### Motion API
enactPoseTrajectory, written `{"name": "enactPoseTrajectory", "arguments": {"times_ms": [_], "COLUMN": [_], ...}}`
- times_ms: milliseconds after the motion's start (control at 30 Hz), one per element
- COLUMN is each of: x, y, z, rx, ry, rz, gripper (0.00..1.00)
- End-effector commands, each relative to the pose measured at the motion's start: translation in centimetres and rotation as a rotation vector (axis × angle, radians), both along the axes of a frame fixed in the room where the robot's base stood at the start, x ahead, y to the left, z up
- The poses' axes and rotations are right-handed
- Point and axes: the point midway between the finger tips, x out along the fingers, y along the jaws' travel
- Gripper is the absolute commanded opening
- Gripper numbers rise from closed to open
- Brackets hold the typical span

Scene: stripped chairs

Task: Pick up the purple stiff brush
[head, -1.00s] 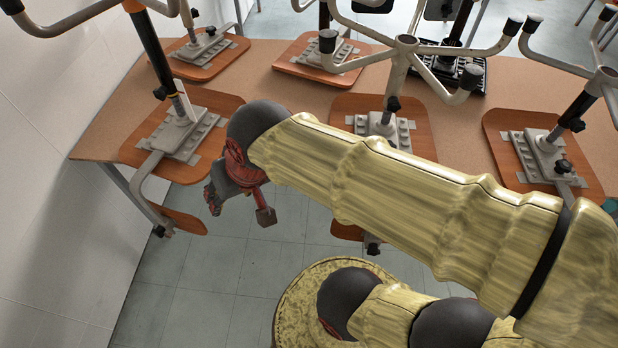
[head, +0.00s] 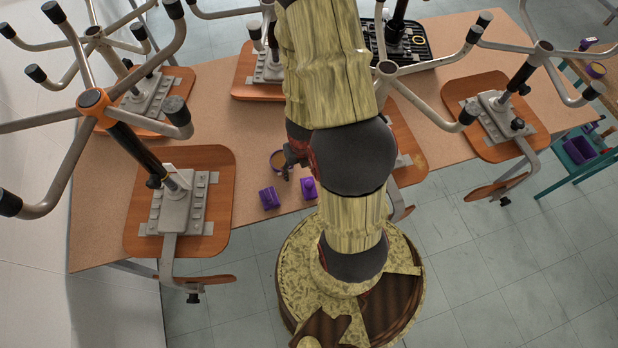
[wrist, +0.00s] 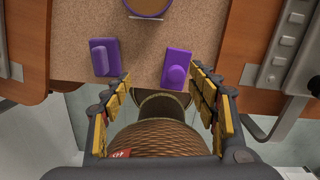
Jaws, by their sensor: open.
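Two small purple handled blocks lie apart near the table's front edge. The left block (head: 269,198) has a long raised grip in the wrist view (wrist: 103,57). The right block (head: 309,188) has a rounded knob in the wrist view (wrist: 177,69). No bristles show, so I cannot tell which is the stiff brush. My gripper (wrist: 160,82) is open and empty, its fingers wide apart. In the head view my gripper (head: 292,158) is partly hidden by my arm.
A purple-rimmed round container (head: 278,161) stands behind the blocks. Upturned chairs with wooden seats (head: 215,165) and upward metal legs crowd the table (head: 110,205) on both sides. A teal stand with a purple bin (head: 580,149) is at right.

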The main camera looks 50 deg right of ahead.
Motion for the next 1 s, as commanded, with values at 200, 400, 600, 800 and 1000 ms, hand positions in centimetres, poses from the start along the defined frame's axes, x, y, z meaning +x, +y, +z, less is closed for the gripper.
{"name": "enactPoseTrajectory", "arguments": {"times_ms": [200,400,600,800,1000], "x": [-2.7,-2.8,-2.8,-2.8,-2.8], "y": [-0.8,-0.9,-1.0,-1.7,-1.7], "z": [-1.6,-3.5,-4.9,-7.6,-9.1], "rx": [-0.002,-0.004,-0.003,-0.003,-0.003], "ry": [0.064,0.065,0.065,0.065,0.063], "rz": [-0.208,-0.219,-0.217,-0.217,-0.215], "gripper": [0.59,0.59,0.59,0.59,0.59]}}
